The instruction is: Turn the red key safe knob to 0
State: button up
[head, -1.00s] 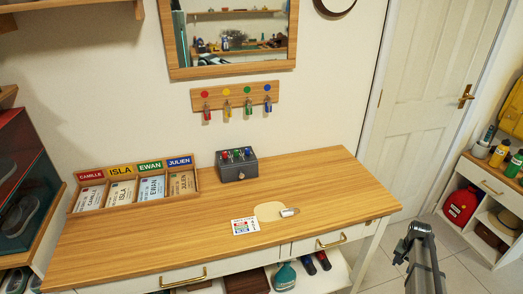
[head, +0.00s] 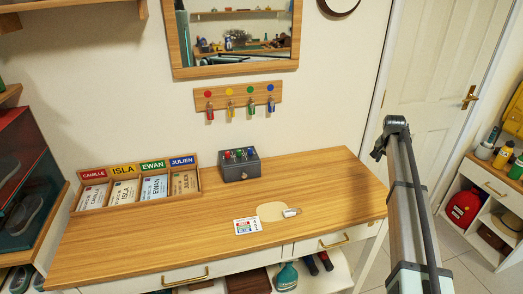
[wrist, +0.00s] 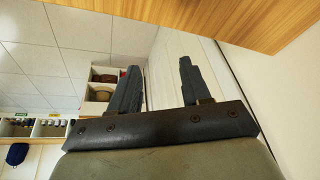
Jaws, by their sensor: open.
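The key safe is a dark grey box (head: 240,171) on the wooden desk against the wall in the head view. Several coloured knobs stand in a row on its top, with the red knob (head: 227,155) at the left end. The setting of the red knob is too small to read. My gripper (wrist: 159,66) shows in the wrist view with its two dark fingers apart and nothing between them. It is well away from the key safe, which is not in the wrist view. In the head view my arm is raised at the right of the desk.
A printed card (head: 247,225), a beige pad (head: 271,211) and a small metal object (head: 291,212) lie on the desk (head: 140,240). A name-labelled tray (head: 138,187) stands left of the safe. Keys hang on a wall rack (head: 240,98) above. The front of the desk is mostly clear.

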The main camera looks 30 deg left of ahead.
jog(key=s+a+r, duration=0.2)
jog(key=a, duration=0.7)
jog(key=s+a+r, duration=0.2)
jog(key=s+a, duration=0.1)
jog(key=a, duration=0.7)
jog(key=n, duration=0.2)
send_near(227, 153)
jog(key=x, duration=0.8)
jog(key=shift+w+f, duration=0.25)
jog(key=shift+f, duration=0.1)
grip_shut()
